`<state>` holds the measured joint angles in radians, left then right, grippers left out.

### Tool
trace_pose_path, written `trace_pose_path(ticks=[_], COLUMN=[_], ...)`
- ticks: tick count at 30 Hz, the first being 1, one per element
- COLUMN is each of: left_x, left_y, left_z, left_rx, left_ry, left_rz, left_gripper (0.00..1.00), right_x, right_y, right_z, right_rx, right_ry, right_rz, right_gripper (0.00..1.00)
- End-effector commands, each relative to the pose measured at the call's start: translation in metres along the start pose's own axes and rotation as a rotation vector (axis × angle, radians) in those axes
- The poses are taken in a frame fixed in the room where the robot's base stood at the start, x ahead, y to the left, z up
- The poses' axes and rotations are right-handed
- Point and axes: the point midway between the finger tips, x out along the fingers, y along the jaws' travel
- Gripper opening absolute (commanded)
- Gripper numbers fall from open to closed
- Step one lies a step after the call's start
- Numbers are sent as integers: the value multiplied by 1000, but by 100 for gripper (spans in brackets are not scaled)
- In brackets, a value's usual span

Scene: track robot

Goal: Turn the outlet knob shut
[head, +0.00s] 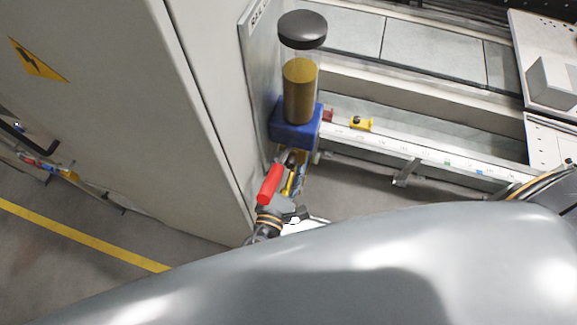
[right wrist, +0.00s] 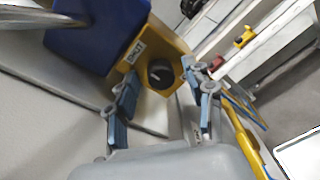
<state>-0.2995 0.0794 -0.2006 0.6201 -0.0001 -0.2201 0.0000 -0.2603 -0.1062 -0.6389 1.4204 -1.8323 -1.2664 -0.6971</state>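The outlet knob (right wrist: 160,73) is a round black knob on a yellow block (right wrist: 150,104) with a small label beside it, in the right wrist view. My right gripper (right wrist: 160,68) is open, with one finger on each side of the knob. I cannot tell whether either fingertip touches it. In the head view, a blue block (head: 292,130) carries a clear cylinder of amber fluid (head: 299,92) with a black cap. The knob cannot be made out there, and my grey arm covers the lower part. My left gripper is not in view.
A red handle-like part (head: 270,184) is below the blue block, close to the grey cabinet (head: 120,90). A pale rail (head: 430,152) with a small yellow part (head: 360,123) runs right. A yellow pipe (right wrist: 245,142) passes beside my right gripper. Floor shows beneath the rail.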

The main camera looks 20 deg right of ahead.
Motion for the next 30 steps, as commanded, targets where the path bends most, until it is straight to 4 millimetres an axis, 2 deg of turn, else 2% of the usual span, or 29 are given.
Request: trace_pose_path(ticks=[8, 16, 21, 30], left_x=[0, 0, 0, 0], left_y=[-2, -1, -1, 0], left_z=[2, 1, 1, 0], left_rx=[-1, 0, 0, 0], left_ry=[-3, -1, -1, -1], left_rz=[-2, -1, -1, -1], left_gripper=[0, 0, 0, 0], right_x=[-8, -52, -71, -75], right_y=[0, 0, 0, 0], right_z=[-1, -1, -1, 0], right_rx=[0, 0, -1, 0], right_ry=[4, 4, 2, 0], right_rz=[0, 0, -1, 0], right_gripper=[52, 52, 52, 52])
